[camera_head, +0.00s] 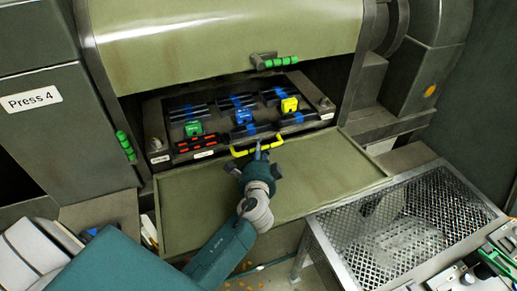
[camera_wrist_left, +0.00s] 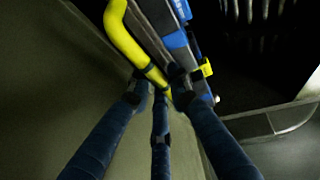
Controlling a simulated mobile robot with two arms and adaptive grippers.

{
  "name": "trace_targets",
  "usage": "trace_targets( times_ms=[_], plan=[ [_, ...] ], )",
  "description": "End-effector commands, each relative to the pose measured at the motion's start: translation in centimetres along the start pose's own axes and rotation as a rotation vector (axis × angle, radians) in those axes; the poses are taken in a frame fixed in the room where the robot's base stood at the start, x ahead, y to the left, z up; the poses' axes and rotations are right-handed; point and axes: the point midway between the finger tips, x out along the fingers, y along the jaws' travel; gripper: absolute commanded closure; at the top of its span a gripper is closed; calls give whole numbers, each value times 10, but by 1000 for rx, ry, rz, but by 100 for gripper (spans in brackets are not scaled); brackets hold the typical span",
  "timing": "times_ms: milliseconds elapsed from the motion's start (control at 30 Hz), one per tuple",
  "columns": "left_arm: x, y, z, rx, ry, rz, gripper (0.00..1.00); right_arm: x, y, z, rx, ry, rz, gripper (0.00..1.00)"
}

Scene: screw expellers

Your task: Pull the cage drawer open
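The cage drawer (camera_head: 213,148) sits low inside the press opening, with tools and coloured blocks on top. Its yellow handle (camera_head: 241,153) stands out from the front edge. In the left wrist view the handle (camera_wrist_left: 124,38) runs down to my fingertips. My left gripper (camera_head: 258,154) is at the handle in the head view. In the left wrist view its fingertips (camera_wrist_left: 159,91) are close together at the handle's lower end, partly hiding it. Whether they are clamped on it I cannot tell. My right gripper is not in view.
A flat green door panel (camera_head: 325,176) lies lowered in front of the opening, under my left arm. A perforated metal basket (camera_head: 405,225) stands at the lower right. The press hood (camera_head: 225,35) overhangs the drawer. A "Press 4" housing (camera_head: 60,140) stands at left.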

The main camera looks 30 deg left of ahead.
Motion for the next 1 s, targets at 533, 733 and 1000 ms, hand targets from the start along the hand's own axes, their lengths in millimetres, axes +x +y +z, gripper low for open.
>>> trace_targets(
  times_ms=[533,733,1000],
  plan=[
    [-17,2,-1,-1,3,2,63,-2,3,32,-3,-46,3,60],
    [-59,2,0,0,1,4,63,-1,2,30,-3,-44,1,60],
    [-107,2,0,0,1,5,63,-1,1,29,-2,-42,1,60]
  ],
)
